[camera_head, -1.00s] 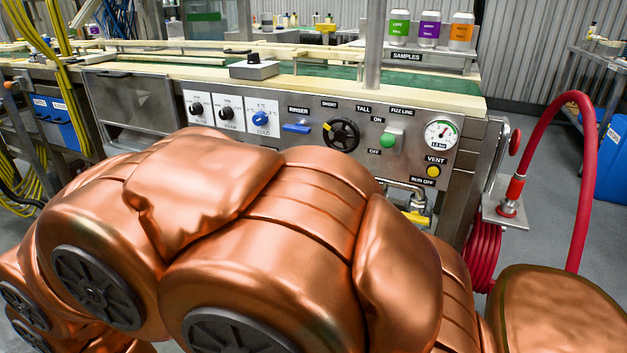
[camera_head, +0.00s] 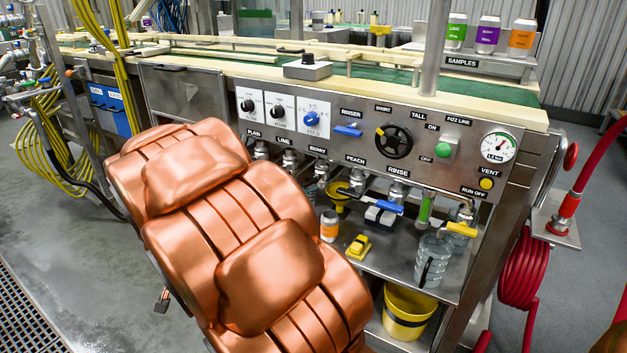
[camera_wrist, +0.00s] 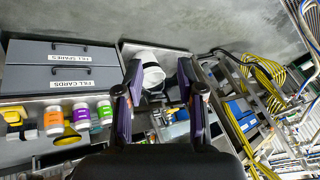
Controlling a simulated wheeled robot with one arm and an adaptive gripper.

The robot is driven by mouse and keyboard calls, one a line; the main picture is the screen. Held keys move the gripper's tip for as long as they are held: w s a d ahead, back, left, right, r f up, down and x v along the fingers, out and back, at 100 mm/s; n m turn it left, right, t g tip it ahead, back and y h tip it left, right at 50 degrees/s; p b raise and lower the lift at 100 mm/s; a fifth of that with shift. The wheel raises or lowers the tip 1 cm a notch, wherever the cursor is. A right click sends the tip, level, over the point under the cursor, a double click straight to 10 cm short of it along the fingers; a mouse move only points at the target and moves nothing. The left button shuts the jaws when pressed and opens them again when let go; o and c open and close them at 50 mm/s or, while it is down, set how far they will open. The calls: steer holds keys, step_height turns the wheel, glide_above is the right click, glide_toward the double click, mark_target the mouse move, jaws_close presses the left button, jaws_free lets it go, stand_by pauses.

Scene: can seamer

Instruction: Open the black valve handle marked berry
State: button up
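The label BERRY (camera_head: 318,151) is on the lower edge of the steel panel in the head view, between LIME and PEACH. The metal berry valve (camera_head: 321,169) hangs below it, small and partly in shadow. Its black handle cannot be made out clearly. My copper-coloured arm fills the lower left of the head view, left of and below the valves. My gripper (camera_wrist: 159,72) shows in the wrist view with its two dark, purple-sided fingers apart and nothing between them. No berry mark is readable in the wrist view.
Below the valves are an orange-labelled can (camera_head: 329,225), a yellow block (camera_head: 358,246), a clear jug (camera_head: 432,262) and a yellow bucket (camera_head: 407,312). A red hose (camera_head: 524,270) hangs at the right. Grey drawers (camera_wrist: 62,65) and several cans show in the wrist view.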

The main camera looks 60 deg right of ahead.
steer(key=w+d+m+h, duration=0.3)
steer(key=w+d, duration=0.1)
steer(key=d, duration=0.5)
steer(key=m+g+h+p, duration=0.2)
steer(key=m+g+h, duration=0.3)
steer(key=m+h, duration=0.75)
glide_toward(311, 183)
steer(key=d, duration=0.4)
steer(key=shift+n+h, duration=0.25)
steer(key=shift+h, duration=0.1)
steer(key=shift+w+d+f+b, duration=0.15)
steer(key=shift+d+b, duration=0.15)
steer(key=shift+d, duration=1.45)
steer(key=shift+w+d+f+b, duration=0.15)
steer(key=shift+d+b, duration=0.1)
steer(key=shift+d, duration=1.55)
steer(key=shift+r, duration=0.1)
jaws_close()
